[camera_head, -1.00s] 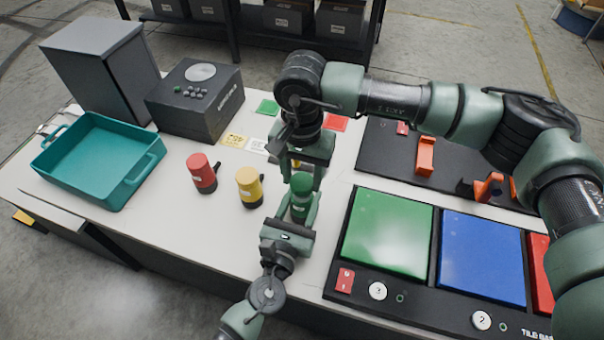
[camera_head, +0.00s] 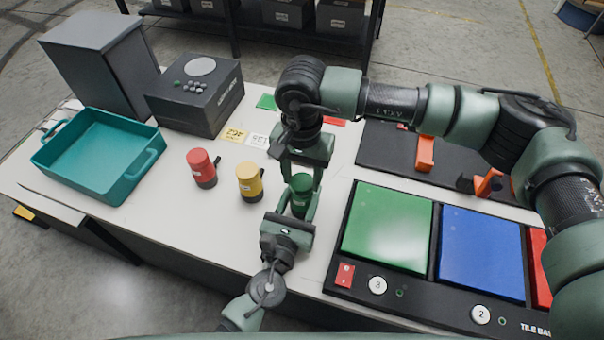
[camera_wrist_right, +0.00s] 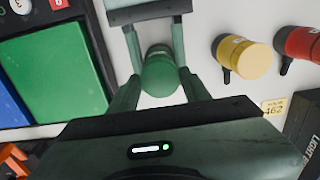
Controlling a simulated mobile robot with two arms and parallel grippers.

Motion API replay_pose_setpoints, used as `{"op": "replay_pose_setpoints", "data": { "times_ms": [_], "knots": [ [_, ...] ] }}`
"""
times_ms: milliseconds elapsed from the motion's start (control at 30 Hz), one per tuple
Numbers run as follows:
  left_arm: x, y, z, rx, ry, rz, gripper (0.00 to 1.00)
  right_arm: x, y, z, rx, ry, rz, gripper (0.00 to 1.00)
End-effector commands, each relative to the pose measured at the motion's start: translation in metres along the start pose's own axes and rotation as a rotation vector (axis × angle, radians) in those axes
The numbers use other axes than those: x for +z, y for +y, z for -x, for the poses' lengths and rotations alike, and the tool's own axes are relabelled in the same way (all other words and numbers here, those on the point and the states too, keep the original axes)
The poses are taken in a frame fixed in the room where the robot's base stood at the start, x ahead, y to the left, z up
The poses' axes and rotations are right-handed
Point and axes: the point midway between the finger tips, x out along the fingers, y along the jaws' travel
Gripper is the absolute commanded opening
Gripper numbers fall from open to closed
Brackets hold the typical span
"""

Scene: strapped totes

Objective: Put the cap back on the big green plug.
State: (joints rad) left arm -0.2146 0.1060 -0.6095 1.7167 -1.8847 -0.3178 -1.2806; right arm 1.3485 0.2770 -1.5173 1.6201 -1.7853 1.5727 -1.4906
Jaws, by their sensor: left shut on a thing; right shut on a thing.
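The big green plug (camera_head: 301,205) is upright between my two grippers at the table's front middle, with a lighter green cap-like top (camera_head: 301,183). From above, the round green top (camera_wrist_right: 160,72) shows between the fingers in the right wrist view. My left gripper (camera_head: 294,215) is shut on the plug's lower part from the front. My right gripper (camera_head: 303,178) reaches down from behind and is shut on the green top. The fingers hide the seam, so I cannot tell whether cap and body are fully seated.
A yellow plug (camera_head: 249,184) and a red plug (camera_head: 200,166) stand to the left. A teal tray (camera_head: 128,183) is at far left, near a dark box (camera_head: 190,118). A panel with green (camera_head: 388,228) and blue (camera_head: 483,255) tiles lies close on the right.

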Motion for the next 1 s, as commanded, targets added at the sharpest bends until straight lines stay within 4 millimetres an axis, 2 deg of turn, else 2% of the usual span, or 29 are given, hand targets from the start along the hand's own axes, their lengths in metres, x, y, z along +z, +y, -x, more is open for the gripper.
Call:
{"op": "replay_pose_setpoints", "data": {
  "times_ms": [567,667,1000],
  "knots": [
    [0.0001,0.0000,0.0000,0.000,0.000,0.000,0.00,0.0001,0.0001,-0.0094,0.001,0.000,-0.023,0.10],
    [0.0001,0.0000,0.0000,0.000,0.000,0.000,0.00,0.0002,-0.0001,-0.0094,0.001,-0.001,-0.130,0.10],
    [0.0000,0.0000,0.0000,0.000,0.000,0.000,0.00,0.0000,-0.0007,-0.0095,0.001,-0.001,-0.869,0.10]
  ]
}}
